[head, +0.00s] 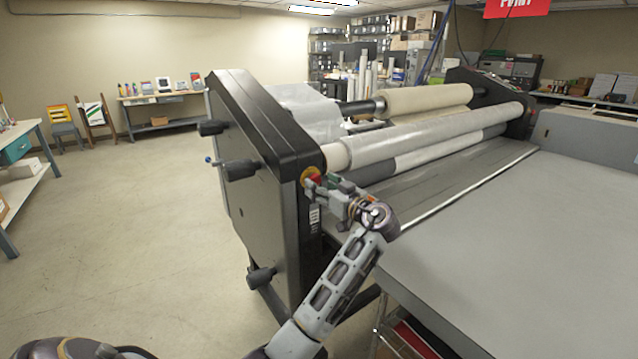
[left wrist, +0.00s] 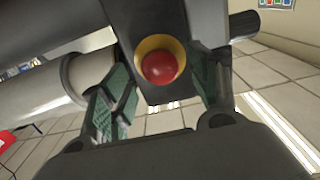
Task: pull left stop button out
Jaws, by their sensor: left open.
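The left stop button (head: 313,177) is red with a yellow surround, on the front end of the laminator's dark left side housing (head: 262,125). In the left wrist view the red button (left wrist: 159,66) sits between my fingers, slightly beyond the tips. My left gripper (head: 320,183) is at the button in the head view, its fingers partly covering it. In the left wrist view my left gripper (left wrist: 160,88) is open, one green-padded finger on each side of the button. I cannot tell whether either finger touches it. My right gripper is not in view.
A light roller (head: 430,140) runs across the laminator, close to the left finger in the wrist view. The flat grey table (head: 510,235) lies right of my arm. Dark handles (head: 240,169) stick out from the housing's left side. Open floor (head: 120,230) lies left.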

